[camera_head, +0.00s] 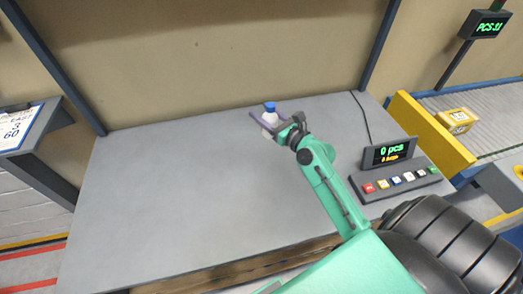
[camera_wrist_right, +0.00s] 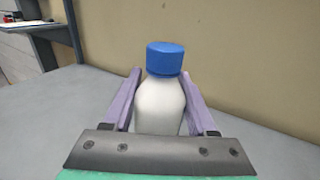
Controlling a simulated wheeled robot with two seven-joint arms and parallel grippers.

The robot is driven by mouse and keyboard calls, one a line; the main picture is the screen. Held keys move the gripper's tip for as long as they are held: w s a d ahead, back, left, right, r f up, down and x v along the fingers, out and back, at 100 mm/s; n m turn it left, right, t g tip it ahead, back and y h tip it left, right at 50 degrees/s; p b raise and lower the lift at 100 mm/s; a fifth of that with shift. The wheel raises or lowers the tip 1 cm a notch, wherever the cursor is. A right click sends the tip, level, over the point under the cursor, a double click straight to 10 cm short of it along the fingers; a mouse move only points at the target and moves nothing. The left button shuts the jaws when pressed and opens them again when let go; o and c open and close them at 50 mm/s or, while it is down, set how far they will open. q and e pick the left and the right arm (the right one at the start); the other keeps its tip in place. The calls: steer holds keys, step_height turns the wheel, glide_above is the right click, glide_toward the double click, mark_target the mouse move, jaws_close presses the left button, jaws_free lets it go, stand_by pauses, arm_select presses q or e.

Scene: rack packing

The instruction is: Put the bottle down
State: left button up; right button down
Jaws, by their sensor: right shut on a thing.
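A white bottle (camera_wrist_right: 160,101) with a blue cap (camera_wrist_right: 165,58) stands upright between the purple fingers of my right gripper (camera_wrist_right: 163,98). The fingers are shut on its two sides. In the head view the bottle (camera_head: 269,118) shows small near the back of the grey table (camera_head: 180,190), with my right gripper (camera_head: 268,122) around it. The bottle's base is hidden, so I cannot tell whether it touches the table. My left gripper is not in view.
A button panel (camera_head: 402,184) with a small display (camera_head: 389,153) stands at the table's right side. A wall (camera_head: 220,60) rises behind the table. The table's left and middle are clear. A yellow barrier (camera_head: 430,130) and conveyor are at the right.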

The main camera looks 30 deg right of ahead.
step_height(320, 180, down, 15)
steer(key=b, duration=0.8)
steer(key=shift+d+f, duration=0.1)
steer(key=shift+f, duration=0.05)
steer(key=shift+d, duration=0.1)
steer(key=shift+f, duration=0.15)
steer(key=shift+c, duration=1)
jaws_free()
